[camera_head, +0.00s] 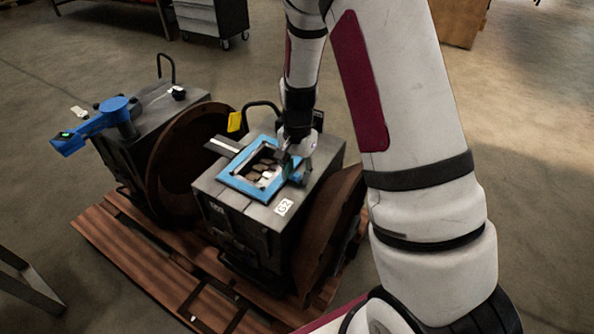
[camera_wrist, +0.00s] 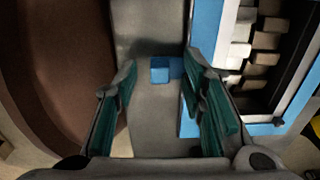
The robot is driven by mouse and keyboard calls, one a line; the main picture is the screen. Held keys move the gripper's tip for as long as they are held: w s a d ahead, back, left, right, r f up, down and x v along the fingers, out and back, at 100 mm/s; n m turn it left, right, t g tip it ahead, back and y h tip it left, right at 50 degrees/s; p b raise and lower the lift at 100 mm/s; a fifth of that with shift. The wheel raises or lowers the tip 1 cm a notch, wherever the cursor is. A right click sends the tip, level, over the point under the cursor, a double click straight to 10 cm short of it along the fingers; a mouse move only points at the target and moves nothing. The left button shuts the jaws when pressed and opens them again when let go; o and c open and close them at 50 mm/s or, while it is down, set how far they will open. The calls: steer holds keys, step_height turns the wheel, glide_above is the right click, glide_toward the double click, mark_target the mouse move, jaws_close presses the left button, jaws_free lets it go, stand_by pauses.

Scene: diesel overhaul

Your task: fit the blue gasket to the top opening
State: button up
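The blue gasket (camera_head: 238,184) is a rectangular frame lying on top of the right dark grey block, around the top opening (camera_head: 262,165). Several light and brown pieces show inside that opening. In the wrist view the gasket (camera_wrist: 207,30) is at the right, with a small blue tab (camera_wrist: 160,72) on its left side. My gripper (camera_head: 298,163) is at the gasket's right edge in the head view. In the wrist view my gripper (camera_wrist: 160,108) is open, its green pads apart on either side of the tab. Contact under the gasket cannot be seen.
A second grey block (camera_head: 160,115) with a blue tool (camera_head: 95,125) on it stands to the left. Large brown discs (camera_head: 185,160) flank the blocks. Both blocks rest on a wooden pallet (camera_head: 130,245). A black handle and a yellow tag (camera_head: 234,121) stand behind the gasket.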

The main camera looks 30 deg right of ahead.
step_height(320, 180, up, 12)
stand_by(0.7)
stand_by(0.4)
